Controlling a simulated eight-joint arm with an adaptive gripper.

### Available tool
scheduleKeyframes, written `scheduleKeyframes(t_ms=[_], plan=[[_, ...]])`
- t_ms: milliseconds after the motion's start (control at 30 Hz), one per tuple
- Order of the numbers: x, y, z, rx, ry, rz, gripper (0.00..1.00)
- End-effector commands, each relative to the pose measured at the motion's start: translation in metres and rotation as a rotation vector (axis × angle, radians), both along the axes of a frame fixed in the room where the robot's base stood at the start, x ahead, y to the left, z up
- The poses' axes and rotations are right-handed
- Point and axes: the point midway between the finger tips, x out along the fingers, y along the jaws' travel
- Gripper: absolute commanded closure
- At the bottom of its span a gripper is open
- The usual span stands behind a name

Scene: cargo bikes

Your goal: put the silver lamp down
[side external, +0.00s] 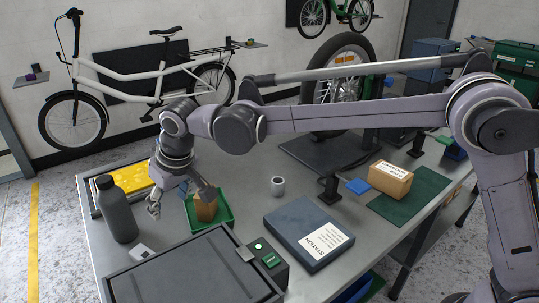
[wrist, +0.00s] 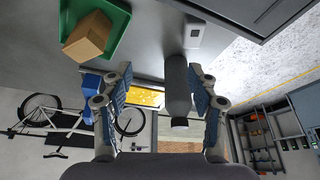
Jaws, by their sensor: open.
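I cannot pick out a silver lamp for certain. A small silver-grey cylinder (side external: 277,186) stands upright on the table, right of the green tray; it may be the lamp, but it is too small to tell. My gripper (side external: 180,197) is open and points down near the left end of the table, left of that cylinder. In the wrist view, my gripper (wrist: 160,85) has its fingers spread wide and shows nothing held. A dark grey bottle (side external: 117,210) stands to its left; in the wrist view the bottle (wrist: 178,88) appears between the fingers, beyond them.
A green tray (side external: 224,218) holds a brown box (side external: 206,208) close beside my gripper. A yellow panel (side external: 125,180) lies behind the bottle. A small pale plate (side external: 141,252), a blue station case (side external: 306,233) and a cardboard box (side external: 391,179) occupy the table (side external: 240,182).

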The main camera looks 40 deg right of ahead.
Motion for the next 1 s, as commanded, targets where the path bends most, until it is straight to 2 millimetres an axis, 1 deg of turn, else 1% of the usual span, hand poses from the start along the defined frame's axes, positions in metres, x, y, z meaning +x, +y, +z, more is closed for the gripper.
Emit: scheduleKeyframes(t_ms=[33, 67, 100, 167, 200, 267, 300, 367, 400, 467, 500, 567, 600, 667, 700, 800, 900, 1000], plan=[[-0.004, -0.027, 0.011, 0.005, -0.008, -0.021, 0.40], [-0.006, -0.040, 0.017, 0.008, -0.013, -0.030, 0.40], [-0.011, -0.058, 0.023, 0.012, -0.020, -0.042, 0.40], [-0.018, -0.083, 0.032, 0.018, -0.031, -0.059, 0.40], [-0.024, -0.100, 0.037, 0.022, -0.038, -0.073, 0.40], [-0.034, -0.125, 0.043, 0.027, -0.050, -0.091, 0.40], [-0.042, -0.141, 0.047, 0.030, -0.057, -0.102, 0.40], [-0.054, -0.164, 0.050, 0.034, -0.069, -0.122, 0.40], [-0.063, -0.179, 0.052, 0.035, -0.078, -0.134, 0.40], [-0.078, -0.201, 0.053, 0.038, -0.090, -0.154, 0.40], [-0.087, -0.214, 0.052, 0.040, -0.098, -0.165, 0.40], [-0.103, -0.233, 0.051, 0.043, -0.112, -0.185, 0.40], [-0.114, -0.245, 0.048, 0.044, -0.120, -0.198, 0.40], [-0.130, -0.263, 0.044, 0.045, -0.134, -0.217, 0.40], [-0.142, -0.274, 0.040, 0.045, -0.143, -0.230, 0.40], [-0.170, -0.298, 0.028, 0.045, -0.165, -0.263, 0.40], [-0.194, -0.317, 0.013, 0.043, -0.186, -0.292, 0.40], [-0.213, -0.330, -0.001, 0.040, -0.204, -0.315, 0.40]])
